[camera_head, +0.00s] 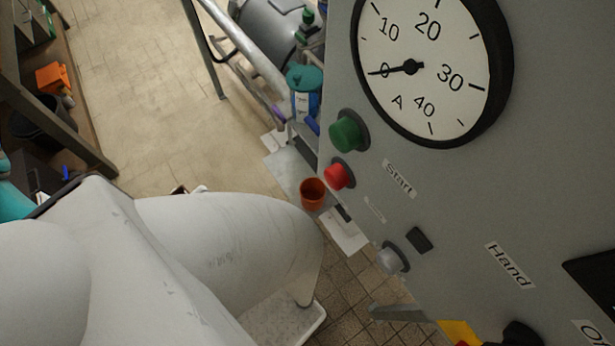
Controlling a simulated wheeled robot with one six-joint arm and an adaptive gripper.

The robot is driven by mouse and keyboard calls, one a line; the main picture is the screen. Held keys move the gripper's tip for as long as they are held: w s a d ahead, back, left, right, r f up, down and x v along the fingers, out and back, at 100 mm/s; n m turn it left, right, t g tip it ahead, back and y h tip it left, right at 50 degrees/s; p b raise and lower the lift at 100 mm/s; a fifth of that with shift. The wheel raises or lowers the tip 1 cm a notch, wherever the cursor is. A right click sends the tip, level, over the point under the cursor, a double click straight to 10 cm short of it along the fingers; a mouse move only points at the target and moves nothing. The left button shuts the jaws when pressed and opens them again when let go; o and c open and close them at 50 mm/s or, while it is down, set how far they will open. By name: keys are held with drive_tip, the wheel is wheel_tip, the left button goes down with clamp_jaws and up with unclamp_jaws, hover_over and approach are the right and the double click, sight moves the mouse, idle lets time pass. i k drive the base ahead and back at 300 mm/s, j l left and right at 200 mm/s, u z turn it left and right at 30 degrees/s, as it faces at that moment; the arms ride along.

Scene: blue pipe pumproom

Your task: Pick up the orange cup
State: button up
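The orange cup (312,194) shows near the middle of the head view, seen from above with its open rim up. It stands on or over a pale flat surface (287,166) low beside the grey control panel. A large white rounded body, which may be part of my arm, fills the lower left and ends just below the cup in the picture. I cannot tell how far apart they are in depth. My gripper is not in view.
A grey control panel (440,200) with a gauge (432,70), a green button (346,131) and a red button (338,175) takes up the right side, close to the cup. A blue container (304,92) stands behind. Shelving (62,95) lines the left. Tiled floor (150,90) is open between.

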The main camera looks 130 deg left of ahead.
sight(313, 190)
drive_tip(key=l+u, duration=0.25)
drive_tip(key=u, duration=0.2)
drive_tip(key=k+l+u, duration=0.1)
drive_tip(key=u, duration=0.3)
drive_tip(key=k+l+u, duration=0.1)
drive_tip(key=l+u, duration=0.2)
drive_tip(key=u, duration=0.15)
drive_tip(key=k+l+u, duration=0.15)
drive_tip(key=u, duration=0.3)
drive_tip(key=k+l+u, duration=0.1)
drive_tip(key=u, duration=0.35)
drive_tip(key=k+u, duration=0.2)
drive_tip(key=u, duration=0.2)
